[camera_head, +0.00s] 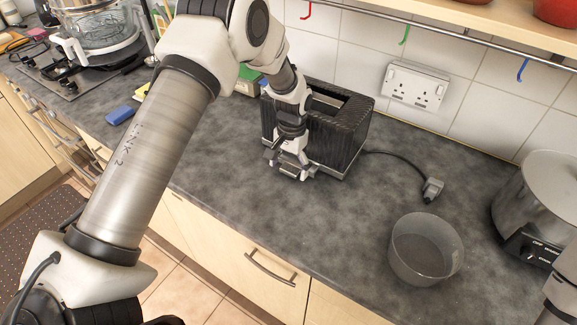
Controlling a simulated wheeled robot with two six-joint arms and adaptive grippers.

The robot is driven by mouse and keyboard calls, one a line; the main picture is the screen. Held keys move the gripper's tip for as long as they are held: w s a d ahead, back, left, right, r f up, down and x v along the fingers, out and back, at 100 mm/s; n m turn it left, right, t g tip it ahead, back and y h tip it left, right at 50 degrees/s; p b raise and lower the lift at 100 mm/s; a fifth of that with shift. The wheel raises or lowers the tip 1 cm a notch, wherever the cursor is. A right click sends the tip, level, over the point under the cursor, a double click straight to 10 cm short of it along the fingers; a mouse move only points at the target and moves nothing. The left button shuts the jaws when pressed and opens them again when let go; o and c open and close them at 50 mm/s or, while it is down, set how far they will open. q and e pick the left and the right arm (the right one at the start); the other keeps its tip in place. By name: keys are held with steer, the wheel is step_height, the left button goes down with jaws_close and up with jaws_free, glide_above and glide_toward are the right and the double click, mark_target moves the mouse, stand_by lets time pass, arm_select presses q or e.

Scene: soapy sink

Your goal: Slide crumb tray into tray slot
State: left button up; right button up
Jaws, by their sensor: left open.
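The black ribbed toaster (345,137) stands on the dark grey worktop against the tiled wall side. A thin pale strip, perhaps the crumb tray's edge (333,174), runs along the toaster's base. I cannot tell how far the tray is in, and the slot is hidden. My left gripper (289,172) is open, pointing down, low in front of the toaster's near left side. The gripper and wrist cover part of the toaster. I cannot tell whether the fingers touch the tray. My right gripper is out of view.
The toaster's cord leads to a loose plug (432,189). A clear bowl (425,248) stands near the front edge, and a steel pot (548,192) is at the right. A blue sponge (120,115) lies left. The worktop between toaster and bowl is mostly free.

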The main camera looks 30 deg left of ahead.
arm_select(q)
step_height(320, 180, up, 10)
stand_by(0.4)
steer(key=shift+c, duration=0.4)
